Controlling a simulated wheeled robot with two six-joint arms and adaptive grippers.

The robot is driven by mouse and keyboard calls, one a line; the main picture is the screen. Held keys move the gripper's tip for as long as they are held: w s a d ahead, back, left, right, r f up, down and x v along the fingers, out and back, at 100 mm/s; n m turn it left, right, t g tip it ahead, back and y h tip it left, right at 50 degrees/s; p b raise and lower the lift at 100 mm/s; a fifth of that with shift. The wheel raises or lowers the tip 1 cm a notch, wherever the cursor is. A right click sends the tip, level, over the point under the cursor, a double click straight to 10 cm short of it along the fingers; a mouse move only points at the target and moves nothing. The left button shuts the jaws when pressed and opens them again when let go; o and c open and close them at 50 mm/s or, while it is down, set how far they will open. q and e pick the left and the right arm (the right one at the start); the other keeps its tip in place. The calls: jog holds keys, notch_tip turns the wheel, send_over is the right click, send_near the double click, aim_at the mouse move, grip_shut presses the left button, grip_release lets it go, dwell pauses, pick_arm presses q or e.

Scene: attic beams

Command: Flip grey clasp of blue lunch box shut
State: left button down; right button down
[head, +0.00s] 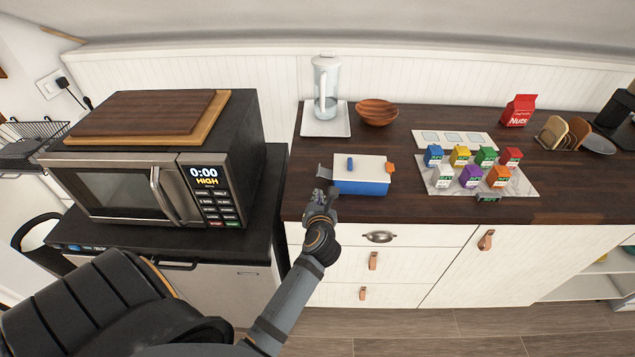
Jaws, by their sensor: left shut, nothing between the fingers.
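The blue lunch box (365,187) stands near the front edge of the dark wooden counter. Its white lid (368,167) is on, with a small blue handle on top. The grey clasp (324,171) sticks out from the box's left end and looks swung open. An orange clasp (391,168) is at the right end. My left gripper (321,193) is shut and empty, just in front of and below the grey clasp, beside the box's left front corner. I cannot tell whether it touches the clasp. My right gripper is out of view.
A microwave (125,187) with cutting boards on top stands left of the counter. A glass jug (326,85) on a white tray and a wooden bowl (377,111) are behind the box. Several small coloured cartons on a white board (520,187) stand to the right.

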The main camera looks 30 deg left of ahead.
aim_at(316, 187)
pick_arm(q)
jog(key=p+x, duration=0.1)
jog(key=x, duration=0.8)
jog(key=shift+w+a, duration=0.1)
